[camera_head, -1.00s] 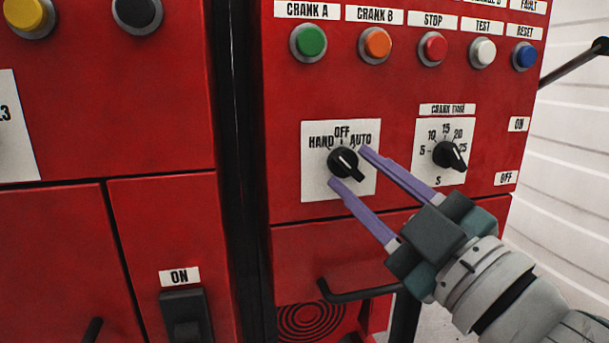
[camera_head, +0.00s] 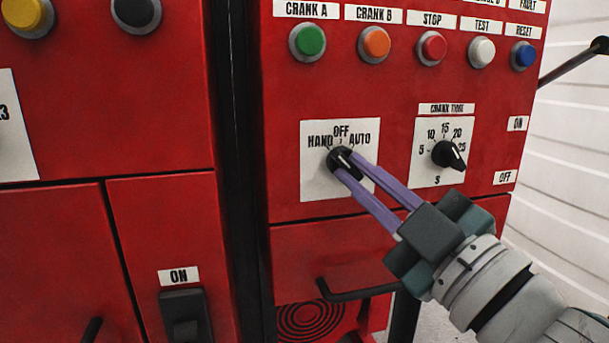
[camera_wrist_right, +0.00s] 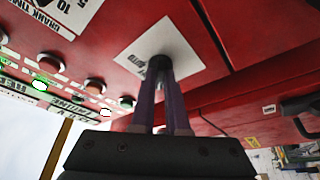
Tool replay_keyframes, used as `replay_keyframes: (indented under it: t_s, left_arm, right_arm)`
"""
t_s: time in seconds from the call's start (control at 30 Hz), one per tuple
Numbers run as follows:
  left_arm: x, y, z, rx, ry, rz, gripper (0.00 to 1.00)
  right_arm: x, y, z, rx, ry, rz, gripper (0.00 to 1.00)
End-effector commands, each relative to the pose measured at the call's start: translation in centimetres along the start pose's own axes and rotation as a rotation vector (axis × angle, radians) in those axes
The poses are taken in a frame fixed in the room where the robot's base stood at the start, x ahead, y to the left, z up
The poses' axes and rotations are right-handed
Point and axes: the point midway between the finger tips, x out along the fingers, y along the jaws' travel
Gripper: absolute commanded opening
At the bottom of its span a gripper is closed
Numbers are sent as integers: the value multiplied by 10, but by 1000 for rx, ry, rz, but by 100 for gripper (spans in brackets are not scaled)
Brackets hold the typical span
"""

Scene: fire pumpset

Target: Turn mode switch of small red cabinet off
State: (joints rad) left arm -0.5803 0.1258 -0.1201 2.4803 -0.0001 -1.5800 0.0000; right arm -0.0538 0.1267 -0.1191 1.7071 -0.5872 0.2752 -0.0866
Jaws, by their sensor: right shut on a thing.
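The small red cabinet (camera_head: 400,95) fills the right of the head view. Its mode switch (camera_head: 338,154) is a round black knob on a white plate marked HAND, OFF and AUTO. My right gripper (camera_head: 347,164) has its purple fingers closed on the knob from the lower right. The fingers cover part of the knob, so its exact pointing is hard to tell. In the right wrist view the fingers (camera_wrist_right: 162,75) meet at the dark knob (camera_wrist_right: 161,62) on the white plate. My left gripper is not in view.
The crank time knob (camera_head: 448,154) sits to the right of the mode switch. Coloured push buttons (camera_head: 373,44) run in a row above. A black handle (camera_head: 355,292) sticks out below. Another red cabinet (camera_head: 110,110) stands to the left, past a dark gap.

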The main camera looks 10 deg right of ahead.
Motion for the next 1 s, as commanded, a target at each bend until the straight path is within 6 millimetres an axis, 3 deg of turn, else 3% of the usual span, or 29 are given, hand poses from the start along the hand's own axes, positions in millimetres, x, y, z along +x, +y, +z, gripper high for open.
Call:
replay_keyframes:
  t_s: [0.47, 1.0]
  left_arm:
    - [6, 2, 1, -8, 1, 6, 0]
    - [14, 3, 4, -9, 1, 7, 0]
  right_arm:
    - [0, -2, 1, 100, 0, 42, 0]
    - [0, -6, -1, 503, 0, 210, 0]
